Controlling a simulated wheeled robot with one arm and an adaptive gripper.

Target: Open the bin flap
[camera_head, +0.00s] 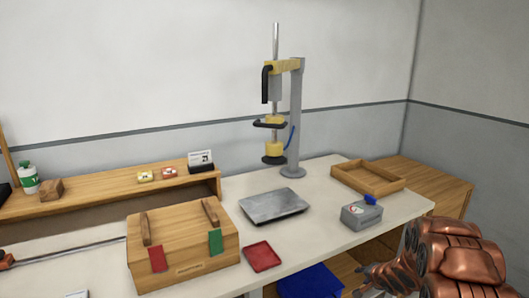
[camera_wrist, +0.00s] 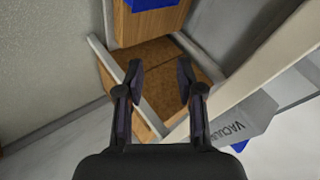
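I cannot clearly make out a bin flap in either view. In the wrist view my gripper (camera_wrist: 160,78) is open and empty, its two dark fingers spread apart. Between and beyond the fingertips is a brown wooden surface (camera_wrist: 157,62) framed by pale bars. A grey panel (camera_wrist: 245,118) lettered "VACUU…", partly cut off or hidden, is at the right, with a blue piece (camera_wrist: 240,145) by it. In the head view my copper-coloured arm is at the lower right, beside the table's right front; the fingers are not clear there.
The pale table (camera_head: 335,225) bears a wooden box (camera_head: 185,270) with red and green tabs, a red tray (camera_head: 262,256), a grey metal plate (camera_head: 273,205), a grey gauge box (camera_head: 360,215), a wooden tray (camera_head: 352,182) and a press stand (camera_head: 297,120). A blue item (camera_head: 310,282) lies below the table.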

